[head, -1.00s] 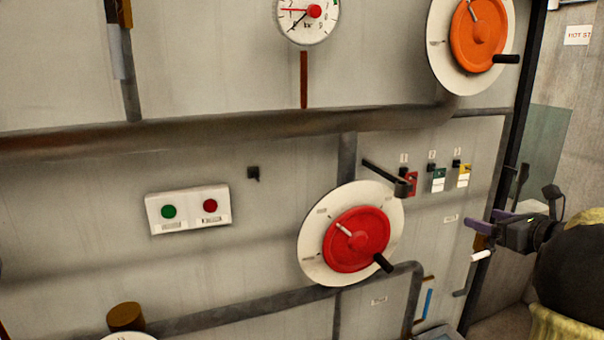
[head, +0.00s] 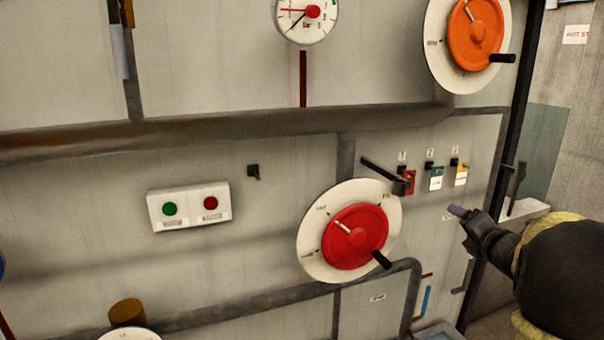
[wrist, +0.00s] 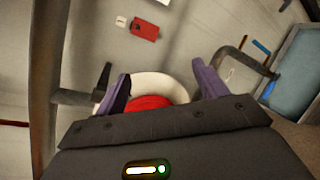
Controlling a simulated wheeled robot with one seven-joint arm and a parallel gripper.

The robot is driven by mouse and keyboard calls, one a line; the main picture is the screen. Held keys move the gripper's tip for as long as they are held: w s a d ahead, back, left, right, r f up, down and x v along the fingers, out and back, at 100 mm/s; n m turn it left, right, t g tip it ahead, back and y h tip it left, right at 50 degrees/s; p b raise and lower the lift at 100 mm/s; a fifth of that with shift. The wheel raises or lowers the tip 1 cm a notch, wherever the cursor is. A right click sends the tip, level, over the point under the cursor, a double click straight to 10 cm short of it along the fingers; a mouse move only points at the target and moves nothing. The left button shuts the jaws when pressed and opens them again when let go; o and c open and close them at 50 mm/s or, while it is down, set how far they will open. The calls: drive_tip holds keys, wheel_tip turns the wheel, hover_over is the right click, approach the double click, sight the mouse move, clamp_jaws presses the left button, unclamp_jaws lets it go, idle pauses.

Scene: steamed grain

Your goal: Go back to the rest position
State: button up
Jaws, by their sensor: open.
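My gripper (head: 462,214) is at the right in the head view, held out in front of the panel, right of the red wheel (head: 354,237). In the wrist view its two purple fingers (wrist: 160,92) stand wide apart with nothing between them held. The red wheel on its white dial (wrist: 165,86) shows behind the fingers, apart from them. In the head view one finger is seen and the rest of the gripper is partly hidden by my own wrist.
The panel carries an orange wheel (head: 474,34), a gauge (head: 305,18), a button box (head: 189,207) and a black lever (head: 383,174). Red, green and yellow tags (head: 436,178) hang above the gripper. Pipes (head: 220,125) cross the panel. A blue-grey tray (wrist: 301,75) lies at right in the wrist view.

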drive_tip(key=s+a+f+m+g, duration=1.3)
drive_tip(key=s+a+f+m, duration=0.9)
drive_tip(key=s+m, duration=0.3)
drive_tip(key=shift+s+a+m, duration=0.2)
drive_tip(key=shift+s+m, duration=0.1)
drive_tip(key=shift+m, duration=0.1)
drive_tip(key=shift+w, duration=0.15)
drive_tip(key=shift+a, duration=0.1)
drive_tip(key=shift+s, duration=0.2)
drive_tip(key=shift+w, duration=0.1)
